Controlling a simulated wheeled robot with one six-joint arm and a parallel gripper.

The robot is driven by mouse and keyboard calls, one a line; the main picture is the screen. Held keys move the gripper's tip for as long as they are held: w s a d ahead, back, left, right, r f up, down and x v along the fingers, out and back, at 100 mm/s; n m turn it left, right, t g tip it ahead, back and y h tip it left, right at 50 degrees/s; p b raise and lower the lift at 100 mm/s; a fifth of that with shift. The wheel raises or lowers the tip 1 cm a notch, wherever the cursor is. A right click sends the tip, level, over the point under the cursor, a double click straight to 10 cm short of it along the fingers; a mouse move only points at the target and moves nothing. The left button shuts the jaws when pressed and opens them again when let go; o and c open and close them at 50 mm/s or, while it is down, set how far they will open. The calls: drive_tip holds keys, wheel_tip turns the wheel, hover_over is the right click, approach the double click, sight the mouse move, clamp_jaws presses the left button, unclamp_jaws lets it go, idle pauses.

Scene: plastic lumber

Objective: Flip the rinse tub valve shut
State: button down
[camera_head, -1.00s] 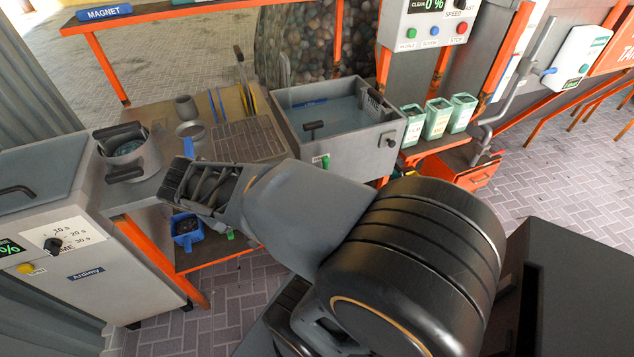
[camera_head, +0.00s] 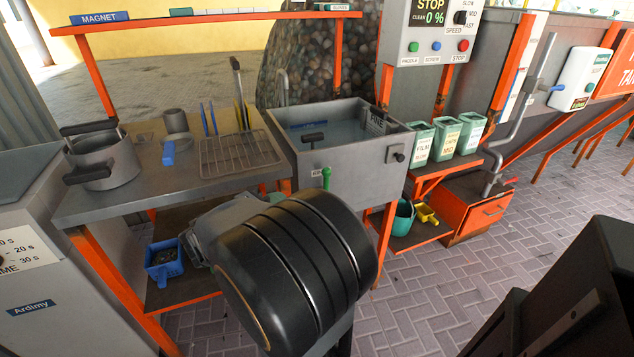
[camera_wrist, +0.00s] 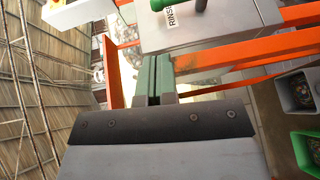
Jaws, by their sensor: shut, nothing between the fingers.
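The rinse tub (camera_head: 345,165) is a grey basin of water in the middle of the head view, with a black T-shaped handle inside. Its green valve handle (camera_head: 326,177) stands upright at the lower front edge, beside a small label. In the wrist view the tub's front (camera_wrist: 225,22) is at the top, with a label partly reading "RINSE" and part of the green valve handle (camera_wrist: 186,6) cut off by the frame edge. My gripper (camera_wrist: 155,62) is shut and empty, its fingertips below the label and apart from the handle.
An orange frame bar (camera_wrist: 250,50) runs close to the right of my fingers. A bench with a pot (camera_head: 105,160) and a wire rack (camera_head: 238,153) stands left of the tub. Several pale green canisters (camera_head: 445,137) stand to its right. Paved floor (camera_head: 450,285) is open at the lower right.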

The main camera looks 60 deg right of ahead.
sight(325, 182)
drive_tip(key=d, duration=0.4)
drive_tip(key=s+d+b, duration=0.1)
drive_tip(key=d, duration=0.4)
drive_tip(key=s+d+f+b, duration=0.1)
drive_tip(key=d, duration=0.3)
drive_tip(key=shift+s+d+f, duration=0.1)
drive_tip(key=shift+s+d, duration=0.05)
drive_tip(key=shift+d, duration=0.25)
